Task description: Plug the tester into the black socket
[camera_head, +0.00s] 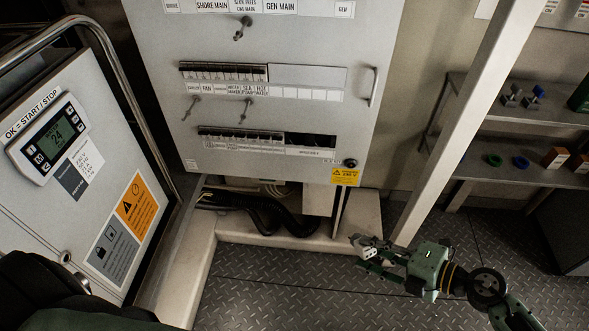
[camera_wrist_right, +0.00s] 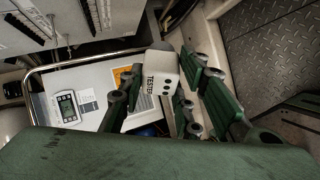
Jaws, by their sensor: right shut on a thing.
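The tester (camera_wrist_right: 162,74) is a small white block with black dots and the word TESTER on its side. My right gripper (camera_head: 368,254) is shut on it; the tester also shows in the head view (camera_head: 364,244), small and pale at the fingertips. The black socket (camera_head: 350,163) is a round dark fitting at the lower right corner of the grey electrical panel, just above a yellow warning label. The gripper and tester are below the socket in the head view, apart from it, over the floor. My left gripper is not in view.
The grey panel (camera_head: 250,110) carries rows of breakers. A chiller unit (camera_head: 75,130) with a display and metal rail stands at left. A pale post (camera_head: 465,120) rises right of the panel. Shelves (camera_head: 530,173) with small parts are at right. The chequer-plate floor (camera_head: 290,290) is open.

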